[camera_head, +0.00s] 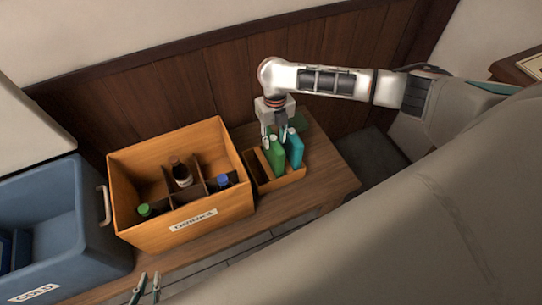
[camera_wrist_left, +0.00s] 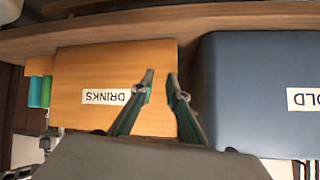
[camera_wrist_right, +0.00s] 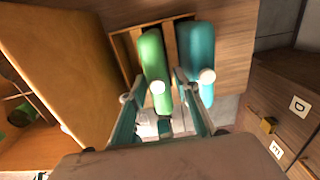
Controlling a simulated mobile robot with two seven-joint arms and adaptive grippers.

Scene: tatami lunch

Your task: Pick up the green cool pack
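The green cool pack (camera_head: 276,158) stands in a small wooden rack (camera_head: 284,182), beside a teal pack (camera_head: 295,150) on its right. In the right wrist view the green pack (camera_wrist_right: 153,55) has a pale cap, with the teal pack (camera_wrist_right: 196,50) next to it. My right gripper (camera_head: 276,138) is over the rack. In its wrist view the open fingers (camera_wrist_right: 156,88) lie either side of the green pack's cap end; contact cannot be told. My left gripper (camera_head: 146,288) is open and empty, low in front of the drinks crate (camera_wrist_left: 75,75).
The wooden drinks crate (camera_head: 180,232) holds several bottles and stands left of the rack. A blue cold box (camera_head: 75,250) is at far left. A wood-panelled wall is behind; the table's right end (camera_head: 335,180) is clear.

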